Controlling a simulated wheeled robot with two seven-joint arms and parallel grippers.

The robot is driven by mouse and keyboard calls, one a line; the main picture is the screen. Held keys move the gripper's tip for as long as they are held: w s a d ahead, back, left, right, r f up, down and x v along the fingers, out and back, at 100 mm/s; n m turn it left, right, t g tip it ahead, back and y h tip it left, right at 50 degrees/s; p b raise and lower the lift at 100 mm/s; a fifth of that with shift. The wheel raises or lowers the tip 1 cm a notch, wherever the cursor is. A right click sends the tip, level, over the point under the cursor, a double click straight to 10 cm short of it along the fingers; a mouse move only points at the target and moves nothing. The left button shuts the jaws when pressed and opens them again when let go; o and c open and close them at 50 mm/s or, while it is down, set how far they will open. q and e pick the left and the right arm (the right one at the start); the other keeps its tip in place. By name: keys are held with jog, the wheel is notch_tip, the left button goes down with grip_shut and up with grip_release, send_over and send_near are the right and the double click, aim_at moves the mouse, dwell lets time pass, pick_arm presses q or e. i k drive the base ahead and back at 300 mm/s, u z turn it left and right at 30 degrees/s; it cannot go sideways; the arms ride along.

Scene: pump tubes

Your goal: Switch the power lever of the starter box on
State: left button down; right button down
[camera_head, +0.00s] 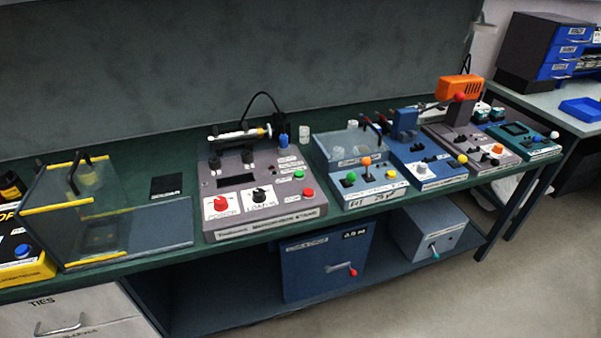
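Two boxes with levers stand on the lower shelf under the bench; their labels are too blurred to read, so I cannot tell which is the starter box. The larger dark blue box (308,272) has a white lever with a red knob (352,271) on its front, pointing right. The smaller grey-blue box (408,222) to its right has a small lever with a light blue tip (435,254), pointing down. I cannot tell whether either lever is on or off. Neither of my grippers is in view.
The green bench (140,262) above carries a clear yellow-edged guard (60,209), a grey control station (222,236) and several other panels with buttons. A drawer cabinet (90,320) is at lower left. The floor (520,265) at right is open.

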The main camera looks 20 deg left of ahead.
aim_at(351, 177)
jog(key=u, duration=0.15)
jog(key=i, duration=0.5)
jog(key=k, duration=1.3)
jog(key=z, duration=0.8)
jog(key=i, duration=1.25)
jog(key=u, duration=0.15)
